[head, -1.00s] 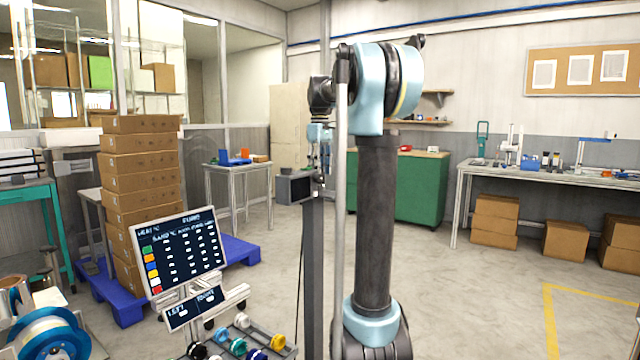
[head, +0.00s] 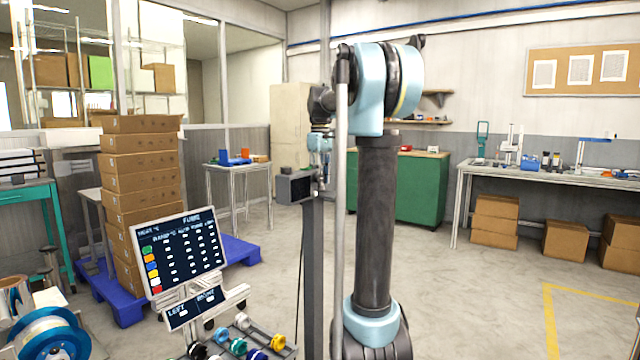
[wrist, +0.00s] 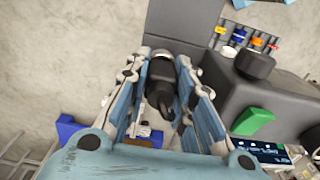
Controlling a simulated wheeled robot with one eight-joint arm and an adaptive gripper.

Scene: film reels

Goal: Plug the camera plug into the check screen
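My gripper (wrist: 167,62) has its two fingers on either side of a black plug (wrist: 159,78), which looks like the camera plug, and it appears closed on it. The plug's far end is beside a dark grey housing (wrist: 215,75), which looks like the check screen; I cannot tell whether they touch or whether the plug is in a socket. In the head view, the check screen (head: 295,189) is a small grey box with a dark face, beside a post. My gripper (head: 321,178) is just to its right, small and partly hidden by my arm.
In the wrist view, the housing carries a black knob (wrist: 255,63), a green block (wrist: 252,121) and coloured labels. A tilted display board (head: 180,250) and spools stand at the lower left. A green cabinet (head: 418,190) is behind.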

